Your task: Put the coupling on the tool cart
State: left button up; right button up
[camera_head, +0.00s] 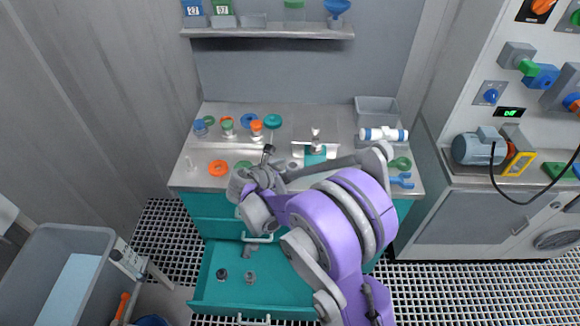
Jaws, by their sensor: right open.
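My right gripper (267,158) is at the end of the purple and grey arm, open, above the front middle of the steel worktop. No object shows between its fingers. I cannot tell for sure which piece is the coupling. Small dark and grey fittings lie in the open teal drawer below: a dark round one (221,274), a grey one (250,278) and another grey piece (248,251). The tool cart cannot be named with certainty; a teal cabinet (212,228) with a steel top stands in the middle. My left gripper is not in view.
The worktop holds an orange ring (217,168), a teal ring (272,121), a white-and-blue cylinder (384,134), a blue clamp-like piece (402,181) and a grey bin (377,108). A large grey tub (62,240) stands at lower left. A pump (478,148) is on the right bench.

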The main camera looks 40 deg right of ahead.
jog(key=shift+r, duration=0.25)
jog(key=v, duration=1.1)
jog(key=s+a+f+m+t+y, duration=0.1)
jog(key=s+a+f+m+y, duration=0.1)
jog(key=s+a+m+y, duration=0.4)
jog(key=s+a+f+m+t+y, duration=0.1)
jog(key=s+a+m+y, duration=0.4)
jog(key=s+m, duration=0.8)
jog(key=shift+a+f+m+y, duration=0.45)
jog(key=shift+f+m, duration=0.25)
jog(key=shift+m, duration=0.4)
jog(key=shift+s, duration=0.1)
